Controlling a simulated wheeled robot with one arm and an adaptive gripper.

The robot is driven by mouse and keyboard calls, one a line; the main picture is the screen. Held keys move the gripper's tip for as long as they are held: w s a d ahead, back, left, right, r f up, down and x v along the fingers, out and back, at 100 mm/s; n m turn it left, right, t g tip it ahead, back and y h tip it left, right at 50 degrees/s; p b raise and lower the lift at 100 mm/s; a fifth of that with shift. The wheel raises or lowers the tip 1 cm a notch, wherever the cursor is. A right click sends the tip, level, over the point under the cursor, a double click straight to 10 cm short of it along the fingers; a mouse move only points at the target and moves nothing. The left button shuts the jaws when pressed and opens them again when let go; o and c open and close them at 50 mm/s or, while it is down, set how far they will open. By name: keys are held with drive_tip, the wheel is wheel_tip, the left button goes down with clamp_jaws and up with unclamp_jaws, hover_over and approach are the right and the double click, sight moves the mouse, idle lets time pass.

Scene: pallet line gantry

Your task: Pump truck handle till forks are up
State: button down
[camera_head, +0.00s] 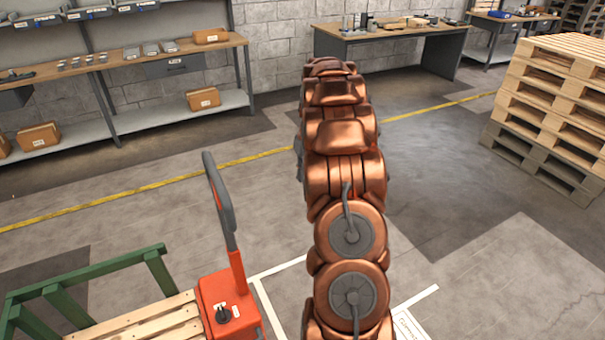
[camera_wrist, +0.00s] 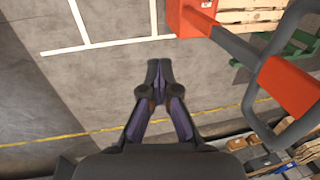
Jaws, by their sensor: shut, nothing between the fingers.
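The pallet truck (camera_head: 230,305) stands at the lower left in the head view, with an orange-red body. Its handle (camera_head: 221,195) is a grey loop on an orange shaft, standing nearly upright with a slight lean. In the wrist view the handle (camera_wrist: 285,85) crosses the right side, large and near. My gripper (camera_wrist: 158,70) is shut and empty, with its fingertips together over bare floor, to the left of the handle and apart from it. In the head view my arm hides the gripper. The forks are not visible; a wooden pallet (camera_head: 150,322) covers that area beside the truck body.
A green frame (camera_head: 85,270) stands at the pallet. White floor lines (camera_head: 278,268) mark a bay by the truck. A shelf bench (camera_head: 120,65) with boxes, a workbench (camera_head: 390,30) and a pallet stack (camera_head: 550,95) stand farther back.

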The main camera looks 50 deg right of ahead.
drive_tip(key=c, duration=0.9)
unclamp_jaws()
drive_tip(key=r, duration=0.4)
drive_tip(key=d+r, duration=0.1)
drive_tip(key=r, duration=0.3)
drive_tip(key=d+r, duration=0.1)
drive_tip(key=r, duration=0.2)
drive_tip(key=shift+s+r, duration=0.4)
